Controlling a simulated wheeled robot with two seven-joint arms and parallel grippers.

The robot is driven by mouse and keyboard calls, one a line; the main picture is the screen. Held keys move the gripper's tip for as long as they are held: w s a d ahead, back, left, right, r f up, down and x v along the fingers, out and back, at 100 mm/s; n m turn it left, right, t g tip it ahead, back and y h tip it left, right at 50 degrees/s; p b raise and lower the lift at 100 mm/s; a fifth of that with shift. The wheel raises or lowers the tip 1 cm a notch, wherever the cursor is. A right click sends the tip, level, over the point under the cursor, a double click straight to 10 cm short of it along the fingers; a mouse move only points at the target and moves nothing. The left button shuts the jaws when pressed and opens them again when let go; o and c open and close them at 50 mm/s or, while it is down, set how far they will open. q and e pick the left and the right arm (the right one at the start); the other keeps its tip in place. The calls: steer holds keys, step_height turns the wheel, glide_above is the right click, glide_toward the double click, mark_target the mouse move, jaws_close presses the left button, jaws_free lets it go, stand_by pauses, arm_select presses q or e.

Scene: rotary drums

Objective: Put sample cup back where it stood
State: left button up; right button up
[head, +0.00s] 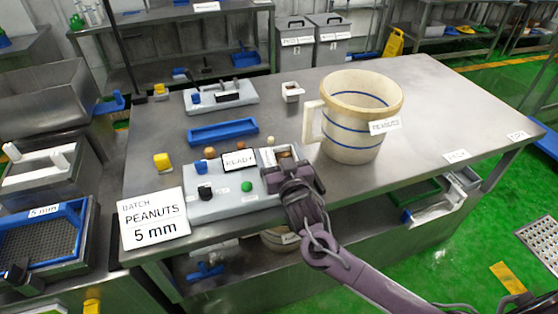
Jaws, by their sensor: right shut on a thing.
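My right gripper (288,172) reaches in from the lower right over the right end of the grey panel on the steel table. It is shut on what looks like the sample cup, a small white container (268,157) with brown contents just beyond the jaws. The jaws hide much of it, and I cannot tell whether it touches the panel. The grey panel (232,203) carries a READY display (238,161), a green button (247,187) and a black switch (204,192). My left gripper is not in view.
A big cream drum (351,146) labelled PEANUTS stands right of the gripper. Behind are a blue tray (223,132), a small white holder (292,92) and a scale-like grey unit (221,96). A batch sign (155,219) stands front left.

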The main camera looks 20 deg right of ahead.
step_height(320, 180, up, 17)
steer(key=b, duration=0.1)
steer(key=s+d+f, duration=0.2)
steer(key=s+f, duration=1.7)
steer(key=s, duration=0.3)
steer(key=w+a+r, duration=0.2)
steer(key=w+r, duration=1.8)
steer(key=w, duration=0.2)
